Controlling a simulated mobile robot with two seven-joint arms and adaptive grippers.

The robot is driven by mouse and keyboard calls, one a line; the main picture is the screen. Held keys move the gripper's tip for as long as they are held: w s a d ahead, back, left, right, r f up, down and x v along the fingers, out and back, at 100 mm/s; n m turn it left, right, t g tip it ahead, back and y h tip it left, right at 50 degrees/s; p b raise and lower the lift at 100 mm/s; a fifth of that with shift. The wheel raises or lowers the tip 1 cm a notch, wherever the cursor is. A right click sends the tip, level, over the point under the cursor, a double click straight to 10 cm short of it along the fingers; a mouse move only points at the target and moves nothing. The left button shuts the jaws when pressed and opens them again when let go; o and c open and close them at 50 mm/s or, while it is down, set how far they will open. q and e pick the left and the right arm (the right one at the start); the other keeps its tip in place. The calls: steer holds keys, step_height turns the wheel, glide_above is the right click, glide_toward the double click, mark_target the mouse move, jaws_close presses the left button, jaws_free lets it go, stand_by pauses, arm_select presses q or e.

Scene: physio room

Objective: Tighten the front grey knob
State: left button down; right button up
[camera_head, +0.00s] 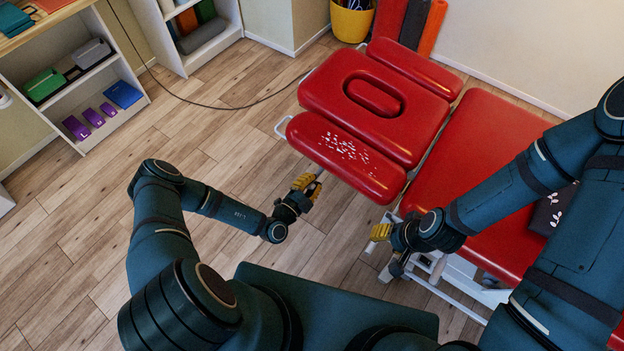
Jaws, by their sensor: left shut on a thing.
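My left gripper (307,186) has its yellow fingers shut on the front grey knob, just below the left front edge of the red front pad (340,158). The fingers hide nearly all of the knob, so its turn cannot be seen. My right gripper (381,232) is beside the red couch, below the right end of the front pad, apart from the knob. Its yellow fingertips are small and seen from above, so I cannot tell whether they are open.
The red treatment couch (480,150) fills the right side, with white speckles on its front pad. A dark cloth (551,208) lies on it. Shelves (112,125) with coloured blocks stand at left. A cable (215,106) crosses the floor. The wooden floor (90,225) is clear at left.

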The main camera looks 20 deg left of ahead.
arm_select(q)
steer(key=m+p, duration=0.1)
steer(key=m, duration=0.2)
steer(key=shift+m, duration=0.3)
steer(key=shift+m+p, duration=0.8)
steer(key=shift+m, duration=1.2)
steer(key=shift+f, duration=0.1)
steer(key=c, duration=1)
jaws_free()
steer(key=v, duration=1.2)
